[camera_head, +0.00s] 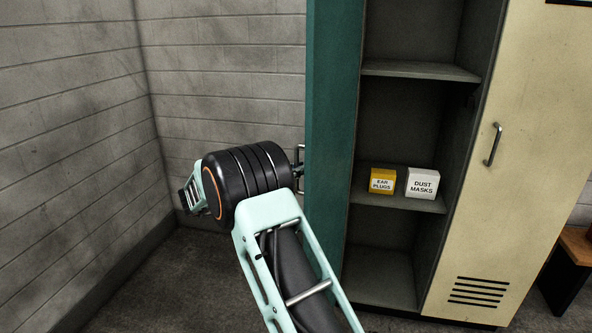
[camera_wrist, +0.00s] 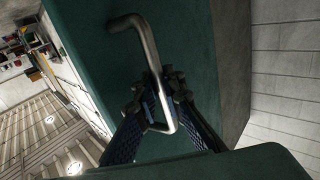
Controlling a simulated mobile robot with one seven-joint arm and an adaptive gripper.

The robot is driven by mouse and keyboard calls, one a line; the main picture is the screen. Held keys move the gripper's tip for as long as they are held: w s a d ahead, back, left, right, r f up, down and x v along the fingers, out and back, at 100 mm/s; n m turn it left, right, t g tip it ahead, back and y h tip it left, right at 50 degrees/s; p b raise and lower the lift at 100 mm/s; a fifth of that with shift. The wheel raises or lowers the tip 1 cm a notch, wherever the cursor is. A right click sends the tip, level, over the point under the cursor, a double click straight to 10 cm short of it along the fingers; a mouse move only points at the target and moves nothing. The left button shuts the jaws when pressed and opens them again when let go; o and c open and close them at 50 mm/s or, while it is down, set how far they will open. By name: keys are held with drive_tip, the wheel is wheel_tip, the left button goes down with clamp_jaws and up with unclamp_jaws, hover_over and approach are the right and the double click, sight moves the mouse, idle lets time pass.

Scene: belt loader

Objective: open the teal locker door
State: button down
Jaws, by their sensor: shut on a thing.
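The teal locker door (camera_head: 333,120) stands swung open at the left side of the locker, and the shelves inside show. Its metal bar handle (camera_wrist: 148,45) crosses the teal door face (camera_wrist: 90,45) in the wrist view. My gripper (camera_wrist: 160,92) has its two blue fingers closed around the lower part of the handle. In the head view my gripper (camera_head: 298,171) is at the door's left side, partly hidden behind my wrist and the door edge.
The open locker compartment holds a yellow ear plugs box (camera_head: 382,181) and a white dust masks box (camera_head: 422,184) on a shelf (camera_head: 430,204). A cream door (camera_head: 520,140) with its own handle is shut at right. Block walls (camera_head: 225,60) stand behind and left; the floor (camera_head: 190,270) there is clear.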

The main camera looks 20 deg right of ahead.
drive_tip(key=shift+d+r, duration=0.15)
drive_tip(key=shift+r, duration=0.05)
drive_tip(key=c, duration=2)
unclamp_jaws()
drive_tip(key=shift+f, duration=0.1)
drive_tip(key=v, duration=1.2)
drive_tip(key=shift+w, duration=0.1)
